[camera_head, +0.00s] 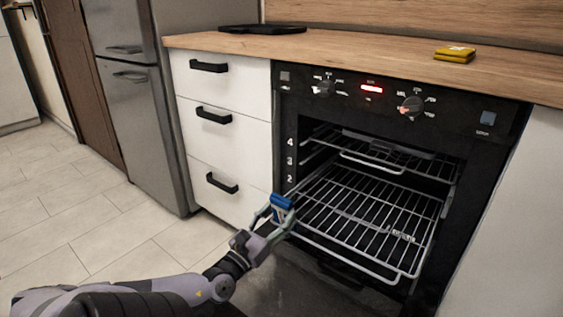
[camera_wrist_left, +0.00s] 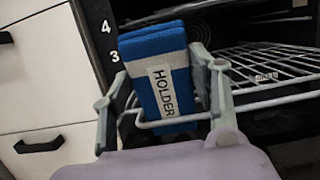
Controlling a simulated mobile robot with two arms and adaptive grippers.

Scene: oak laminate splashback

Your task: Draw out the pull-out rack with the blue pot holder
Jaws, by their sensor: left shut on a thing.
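My left gripper (camera_head: 280,208) is shut on the blue pot holder (camera_head: 281,201) at the left front corner of a wire rack (camera_head: 365,218). The rack sticks out of the open oven at the lower level. In the left wrist view the pot holder (camera_wrist_left: 155,68) is a folded blue cloth with a white band lettered HOLDER. It sits between the two fingers, and a rack wire runs across its lower part. The rack (camera_wrist_left: 275,72) extends to the right there. I cannot tell how firmly the wire is gripped. My right gripper is not in view.
A second wire rack (camera_head: 385,160) sits higher in the oven. The oven door (camera_head: 290,290) hangs open below. White drawers (camera_head: 222,135) with black handles stand left of the oven. A yellow item (camera_head: 455,54) and a black board (camera_head: 262,29) lie on the counter.

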